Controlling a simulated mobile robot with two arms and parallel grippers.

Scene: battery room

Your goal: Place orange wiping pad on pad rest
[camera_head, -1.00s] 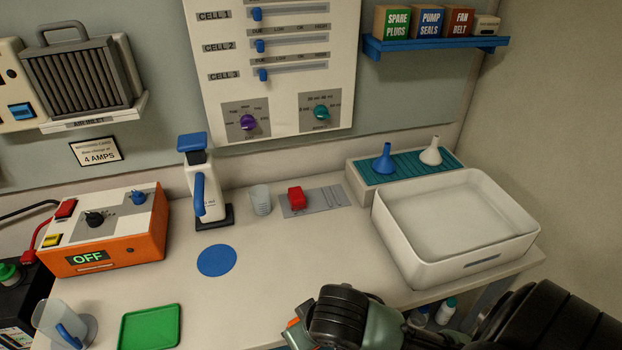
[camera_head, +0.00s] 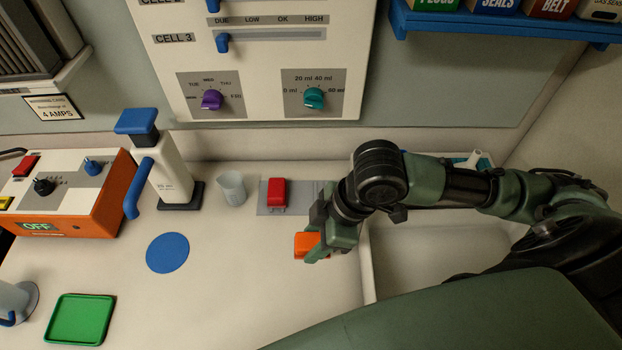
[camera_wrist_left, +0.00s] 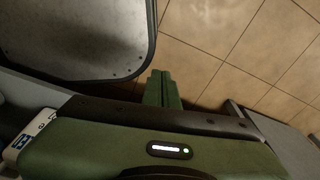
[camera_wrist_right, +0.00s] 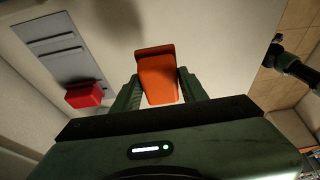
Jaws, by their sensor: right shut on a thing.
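My right gripper (camera_head: 322,248) is shut on the orange wiping pad (camera_head: 305,243). It holds the pad near the front right of a grey plate (camera_head: 301,196), apart from it; the pad's exact height is unclear. In the right wrist view the pad (camera_wrist_right: 158,80) sits between both fingers and juts out past their tips. The grey plate, likely the pad rest, carries a red block (camera_head: 277,193) at its left end; my right arm hides part of its right end. In the left wrist view my left gripper (camera_wrist_left: 162,88) has its fingers together, empty, over the floor.
A white basin (camera_head: 368,262) lies right of the pad, largely behind my right arm. A clear cup (camera_head: 232,188), a blue-handled dispenser (camera_head: 165,165), a blue disc (camera_head: 167,253) and a green tray (camera_head: 80,320) stand left. The counter between disc and pad is clear.

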